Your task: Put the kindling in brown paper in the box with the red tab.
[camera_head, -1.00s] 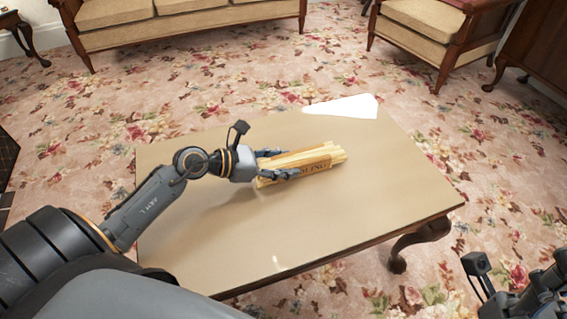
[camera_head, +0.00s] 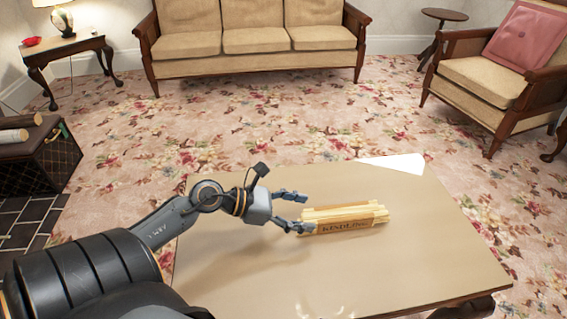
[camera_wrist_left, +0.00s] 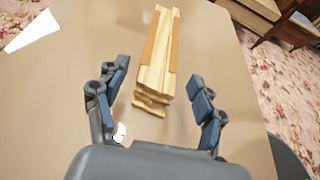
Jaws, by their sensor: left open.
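The kindling (camera_head: 345,213) is a bundle of pale sticks in a brown paper band marked KINDLING. It lies flat on the low table (camera_head: 420,265). My left gripper (camera_head: 294,211) is open at the bundle's left end. In the left wrist view the kindling (camera_wrist_left: 158,60) points away from me, its near end between the two spread fingers of the left gripper (camera_wrist_left: 158,82) and not clasped. A dark patterned box (camera_head: 40,165) with logs stands on the floor at far left. A green tab shows at its corner; I see no red tab. My right gripper is out of view.
A white sheet (camera_head: 395,163) lies at the table's far edge. The table around the bundle is otherwise clear. A sofa (camera_head: 255,40) and an armchair (camera_head: 485,80) stand beyond the flowered carpet. A side table (camera_head: 65,46) with a lamp is at back left.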

